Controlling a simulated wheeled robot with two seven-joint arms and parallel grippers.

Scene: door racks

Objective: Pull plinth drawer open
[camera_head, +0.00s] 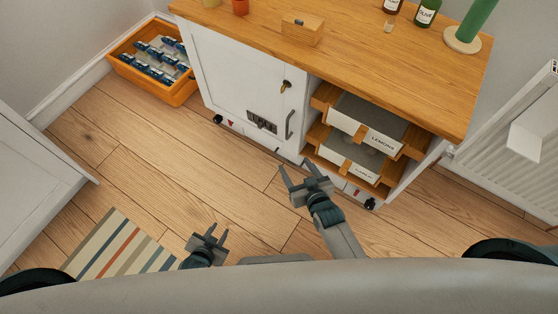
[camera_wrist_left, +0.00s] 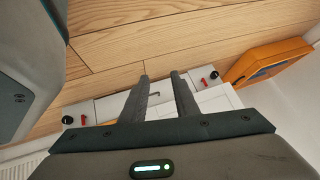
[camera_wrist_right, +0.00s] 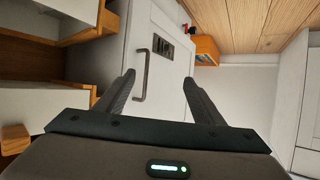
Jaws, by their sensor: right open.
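The white plinth drawer front (camera_head: 242,132) runs low along the base of the white cabinet, under the door and shelves. Small red marks and black round parts show near both its ends. It also shows in the left wrist view (camera_wrist_left: 106,108), partly hidden behind my fingers. It looks in line with the cabinet base. My left gripper (camera_head: 208,234) is open and empty over the floor near the striped rug, well away from the plinth. My right gripper (camera_head: 305,170) is open and empty in front of the cabinet, between door and shelves; whether it touches anything cannot be told.
The cabinet door (camera_head: 240,75) is closed, with a grey bar handle (camera_head: 289,125) and a key. Wooden racks with a labelled lemons bin (camera_head: 368,130) stand right of it. An orange crate (camera_head: 180,96) sits at the left. A radiator (camera_head: 510,135) is at the right. The middle floor is clear.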

